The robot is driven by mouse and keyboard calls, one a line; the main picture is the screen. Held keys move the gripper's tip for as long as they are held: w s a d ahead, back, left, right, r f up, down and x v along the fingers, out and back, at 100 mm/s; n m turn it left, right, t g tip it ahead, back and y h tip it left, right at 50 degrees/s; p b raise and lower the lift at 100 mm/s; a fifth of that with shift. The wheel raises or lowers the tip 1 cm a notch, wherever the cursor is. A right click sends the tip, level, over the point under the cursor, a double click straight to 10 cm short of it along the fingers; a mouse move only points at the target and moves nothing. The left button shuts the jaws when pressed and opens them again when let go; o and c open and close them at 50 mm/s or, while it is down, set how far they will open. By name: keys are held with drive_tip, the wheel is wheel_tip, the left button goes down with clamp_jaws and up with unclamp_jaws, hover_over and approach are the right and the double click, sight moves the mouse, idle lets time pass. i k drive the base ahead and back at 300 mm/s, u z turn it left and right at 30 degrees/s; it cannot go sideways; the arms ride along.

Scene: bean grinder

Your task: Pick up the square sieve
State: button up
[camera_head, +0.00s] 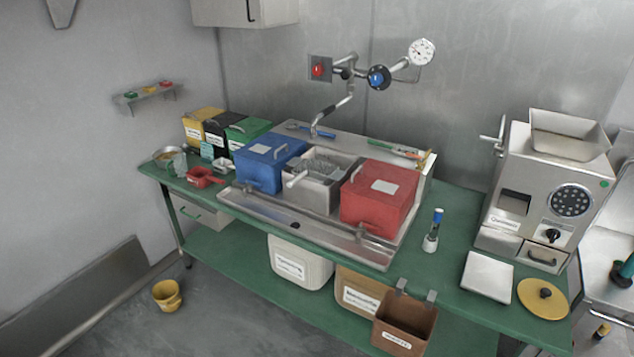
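No part of my gripper shows in the head view. I cannot tell for certain which thing is the square sieve. An open square metal bin (316,190) sits in the sink unit between the blue and red boxes; grey, mesh-like texture shows inside it and a light handle sticks out at its left. A flat, pale square piece (487,276) lies on the green bench in front of the grinder machine; no mesh can be made out on it.
A blue box (262,168) and a red box (376,197) flank the bin. The tap (335,108) rises behind. The grinder machine (540,200) stands at right, near a yellow disc (543,299). A yellow bucket (167,294) stands on the floor.

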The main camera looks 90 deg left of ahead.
sight(323, 172)
drive_tip(key=u, duration=0.3)
drive_tip(key=i, duration=0.15)
drive_tip(key=z, duration=0.6)
drive_tip(key=k, duration=0.1)
drive_tip(key=u, duration=3.45)
drive_tip(key=i, duration=0.95)
drive_tip(key=z, duration=0.05)
